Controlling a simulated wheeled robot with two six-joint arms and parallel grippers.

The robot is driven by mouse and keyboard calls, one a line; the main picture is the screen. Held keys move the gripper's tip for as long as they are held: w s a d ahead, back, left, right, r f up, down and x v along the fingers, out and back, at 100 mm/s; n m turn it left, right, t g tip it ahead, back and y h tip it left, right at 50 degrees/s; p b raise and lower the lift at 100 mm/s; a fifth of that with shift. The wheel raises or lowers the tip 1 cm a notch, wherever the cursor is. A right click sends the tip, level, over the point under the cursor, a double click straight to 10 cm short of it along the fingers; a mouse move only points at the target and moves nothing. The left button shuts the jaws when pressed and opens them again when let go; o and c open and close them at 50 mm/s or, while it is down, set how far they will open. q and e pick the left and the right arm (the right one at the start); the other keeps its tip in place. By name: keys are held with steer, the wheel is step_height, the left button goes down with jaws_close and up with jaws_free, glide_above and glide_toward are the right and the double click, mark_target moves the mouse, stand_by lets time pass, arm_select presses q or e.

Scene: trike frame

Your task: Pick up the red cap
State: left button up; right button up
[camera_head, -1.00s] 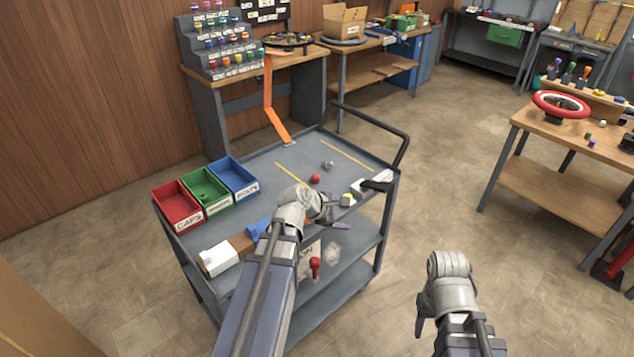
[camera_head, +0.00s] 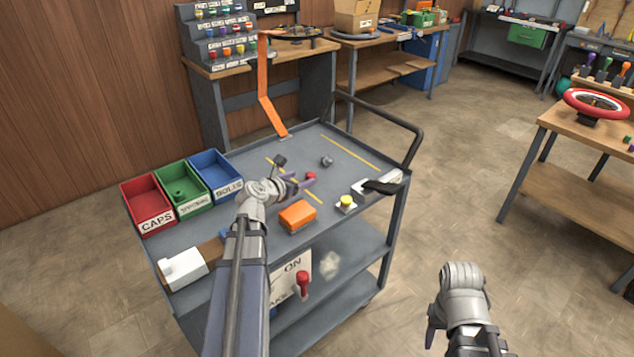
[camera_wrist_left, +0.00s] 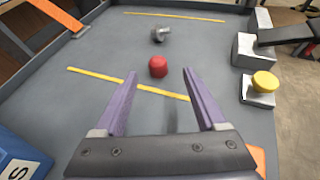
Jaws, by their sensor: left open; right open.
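The red cap (camera_head: 310,176) lies on the grey cart top (camera_head: 250,258), partly hidden by my left gripper in the head view. In the left wrist view the red cap (camera_wrist_left: 158,66) sits just beyond the fingertips, between their lines and nearer the left one. My left gripper (camera_head: 300,184) is open and empty, low over the cart; its two purple fingers (camera_wrist_left: 158,80) point at the cap. My right gripper (camera_head: 432,330) hangs away from the cart over the floor at the right. Its fingers are mostly hidden.
A grey metal part (camera_head: 326,161) lies behind the cap. An orange block (camera_head: 297,216) and a yellow button (camera_head: 347,201) are nearby on the cart. The red CAPS bin (camera_head: 150,205), green bin (camera_head: 184,190) and blue bin (camera_head: 215,175) stand at the left edge.

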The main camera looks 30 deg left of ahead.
mark_target(309, 175)
arm_select(q)
steer(key=shift+w+a+f, duration=0.1)
steer(key=shift+w+f, duration=0.2)
steer(key=shift+b+x, duration=1.75)
steer(key=shift+x, duration=2.15)
steer(key=shift+a, duration=0.15)
steer(key=shift+s, duration=0.1)
steer(key=shift+c, duration=0.2)
jaws_close()
